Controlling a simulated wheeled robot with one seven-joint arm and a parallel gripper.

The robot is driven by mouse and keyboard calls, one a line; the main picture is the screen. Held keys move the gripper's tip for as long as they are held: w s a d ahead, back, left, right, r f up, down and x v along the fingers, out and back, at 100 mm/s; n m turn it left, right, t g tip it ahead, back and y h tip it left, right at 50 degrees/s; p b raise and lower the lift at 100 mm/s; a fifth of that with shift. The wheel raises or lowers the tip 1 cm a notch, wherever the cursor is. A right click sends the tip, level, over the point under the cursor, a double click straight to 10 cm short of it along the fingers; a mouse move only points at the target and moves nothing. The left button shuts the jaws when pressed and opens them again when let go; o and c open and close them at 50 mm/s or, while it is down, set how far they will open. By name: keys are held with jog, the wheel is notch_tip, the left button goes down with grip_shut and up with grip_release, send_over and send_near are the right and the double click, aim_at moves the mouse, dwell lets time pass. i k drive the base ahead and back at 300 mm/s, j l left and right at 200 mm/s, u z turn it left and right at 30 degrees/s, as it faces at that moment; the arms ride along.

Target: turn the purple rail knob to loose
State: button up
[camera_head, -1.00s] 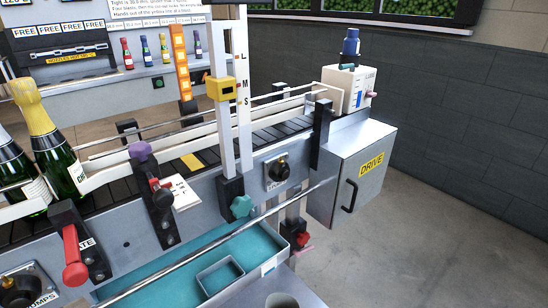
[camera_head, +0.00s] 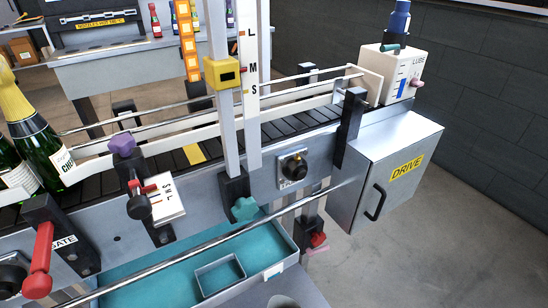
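The purple rail knob (camera_head: 122,145) sits on top of a dark bracket at the front edge of the conveyor, left of centre in the head view. Just below it is a red and black clamp lever (camera_head: 140,200). A small white card marked with S, N and L-like letters (camera_head: 168,196) is beside the lever. Which setting the knob is at cannot be told. My gripper is not in view.
Champagne bottles (camera_head: 40,140) stand on the conveyor (camera_head: 200,152) at the left. A red gate handle (camera_head: 40,262) sticks out at the lower left. A steel rod (camera_head: 215,243) crosses in front above a teal tray (camera_head: 150,290). The DRIVE cabinet (camera_head: 390,165) is at the right.

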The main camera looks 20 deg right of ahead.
aim_at(122, 145)
jog(key=i+j+u, duration=0.2)
jog(key=u, duration=0.2)
jog(key=i+j+u, duration=0.2)
jog(key=j+u, duration=0.25)
jog(key=i+u, duration=0.25)
jog(key=u, duration=0.15)
